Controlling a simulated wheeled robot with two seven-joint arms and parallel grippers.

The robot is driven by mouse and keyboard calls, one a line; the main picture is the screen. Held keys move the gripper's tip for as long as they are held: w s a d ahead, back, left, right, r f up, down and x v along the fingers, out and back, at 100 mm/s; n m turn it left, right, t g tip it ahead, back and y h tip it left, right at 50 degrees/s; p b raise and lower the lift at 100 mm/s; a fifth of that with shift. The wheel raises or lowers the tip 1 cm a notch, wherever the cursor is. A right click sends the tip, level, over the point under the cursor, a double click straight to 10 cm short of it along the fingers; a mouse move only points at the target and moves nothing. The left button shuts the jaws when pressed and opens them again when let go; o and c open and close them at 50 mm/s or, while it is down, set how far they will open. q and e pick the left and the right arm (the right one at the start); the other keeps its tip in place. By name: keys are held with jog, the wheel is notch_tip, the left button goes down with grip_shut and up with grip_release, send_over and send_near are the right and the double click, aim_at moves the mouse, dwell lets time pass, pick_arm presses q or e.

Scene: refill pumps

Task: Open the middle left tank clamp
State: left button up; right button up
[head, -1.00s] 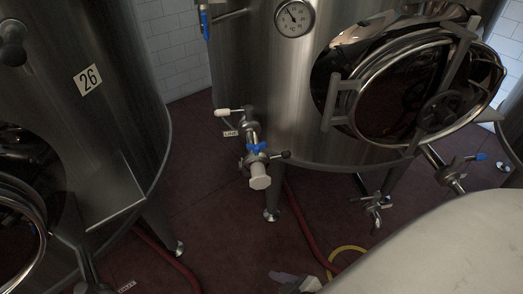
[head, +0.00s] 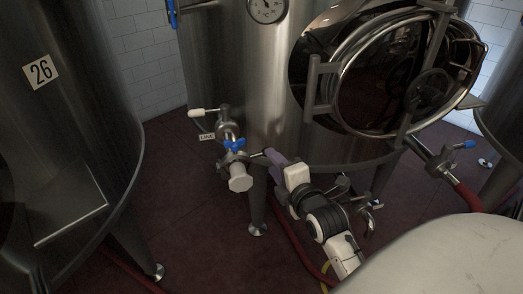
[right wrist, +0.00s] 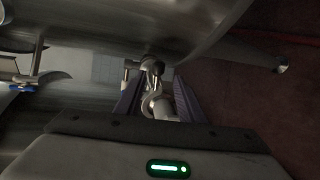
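The middle tank (head: 265,85) has an outlet at its lower left. The clamp (head: 234,158) there sits around the pipe joint, with a blue wing-shaped part (head: 234,145) at it and a white cap (head: 240,180) below. My right gripper (head: 270,157) is just right of the clamp, its purple fingers pointing at it. In the right wrist view its fingers (right wrist: 156,92) stand apart, with a metal ring-like fitting (right wrist: 150,98) visible beyond and between them. I cannot tell whether they touch it. My left gripper is not in view.
A white-handled valve (head: 200,112) sits just above the clamp. Tank 26 (head: 70,120) stands at the left. A round hatch (head: 395,75) and a tank leg (head: 257,205) are near my right arm. A red hose (head: 288,232) lies on the floor.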

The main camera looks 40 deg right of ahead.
jog(key=b+x, duration=0.1)
jog(key=x, duration=0.9)
jog(key=shift+w+d+r, duration=0.25)
jog(key=shift+d+r, duration=0.05)
jog(key=shift+d, duration=0.05)
grip_shut()
